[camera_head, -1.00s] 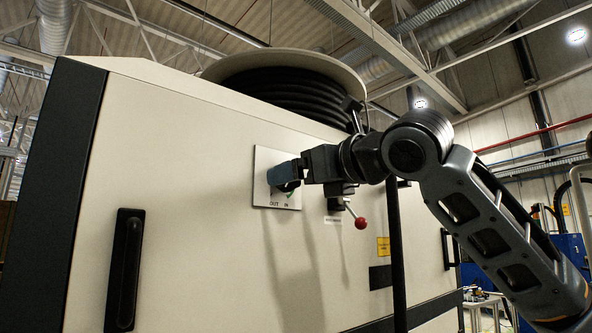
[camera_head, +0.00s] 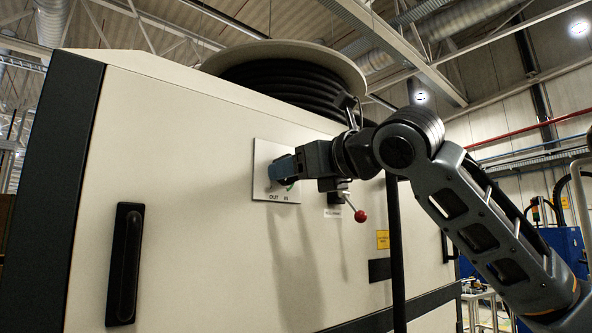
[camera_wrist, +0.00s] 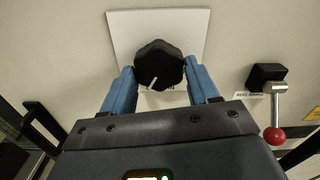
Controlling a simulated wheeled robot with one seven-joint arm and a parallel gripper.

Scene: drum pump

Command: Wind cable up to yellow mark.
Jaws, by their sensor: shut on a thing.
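My gripper (camera_head: 281,171) is at the white OUT/IN plate (camera_head: 262,155) on the cabinet front. In the wrist view its two blue fingers (camera_wrist: 160,88) are on either side of a black knob (camera_wrist: 159,64) with a white pointer line, shut on it. The pointer slants toward the lower left in that view. The black cable (camera_head: 290,88) is wound in several turns on a cream-coloured reel on top of the cabinet. A length of cable (camera_head: 396,250) hangs down the cabinet front. I see no yellow mark on the cable.
A lever with a red ball (camera_head: 360,215) sticks out right of the plate, close below my wrist; it also shows in the wrist view (camera_wrist: 275,135). A black door handle (camera_head: 126,262) is at the left. A yellow label (camera_head: 383,240) is further right.

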